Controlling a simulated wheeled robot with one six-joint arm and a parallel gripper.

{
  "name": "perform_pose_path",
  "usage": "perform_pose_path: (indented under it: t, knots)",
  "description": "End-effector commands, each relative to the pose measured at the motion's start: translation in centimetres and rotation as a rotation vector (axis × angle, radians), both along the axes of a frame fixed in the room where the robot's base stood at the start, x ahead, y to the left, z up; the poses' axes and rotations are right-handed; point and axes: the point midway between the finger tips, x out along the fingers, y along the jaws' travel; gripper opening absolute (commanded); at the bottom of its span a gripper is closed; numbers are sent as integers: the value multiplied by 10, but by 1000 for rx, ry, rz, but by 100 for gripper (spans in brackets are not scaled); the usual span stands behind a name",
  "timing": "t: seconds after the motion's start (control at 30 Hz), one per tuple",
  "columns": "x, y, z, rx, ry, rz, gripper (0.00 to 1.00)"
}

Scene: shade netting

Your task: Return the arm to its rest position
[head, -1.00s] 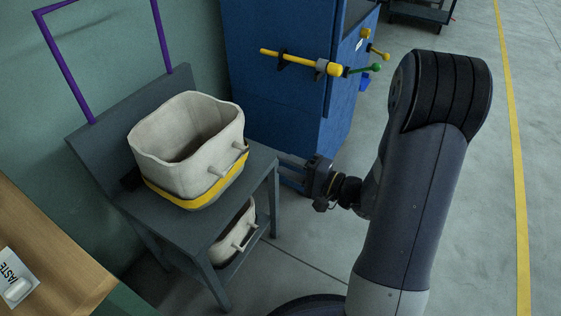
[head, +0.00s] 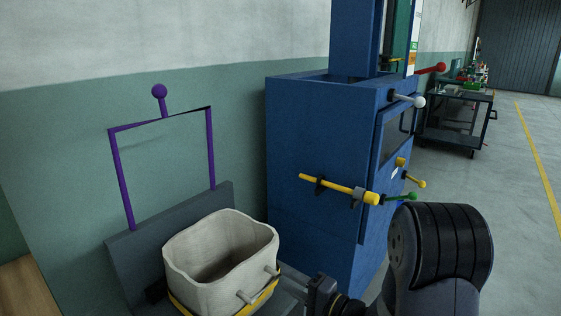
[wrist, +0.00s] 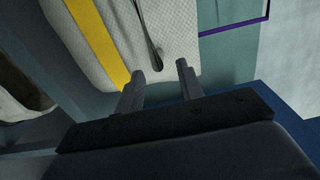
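My gripper (wrist: 160,75) shows in the wrist view with its two fingers apart and nothing between them. Beyond the fingertips is the side of a pale bin with a yellow band (wrist: 95,40) and a dark handle part. In the head view only the back of my gripper (head: 322,292) shows at the bottom edge, right of the bin (head: 215,265); its fingers cannot be made out there. My arm rises at the lower right of the head view.
The bin stands on a dark grey stand (head: 130,262) with a purple frame (head: 122,180) behind it. A blue machine (head: 310,150) with yellow, green, white and red handles stands behind my arm. A cart (head: 452,135) is farther back. Open floor lies at right.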

Motion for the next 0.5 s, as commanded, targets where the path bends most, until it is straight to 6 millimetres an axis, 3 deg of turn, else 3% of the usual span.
perform_pose_path:
  t: [0.2, 0.5]
  knots:
    - [18, 24, 0, -1, 0, 2, 36]
    - [25, 33, -1, 0, 1, 0, 36]
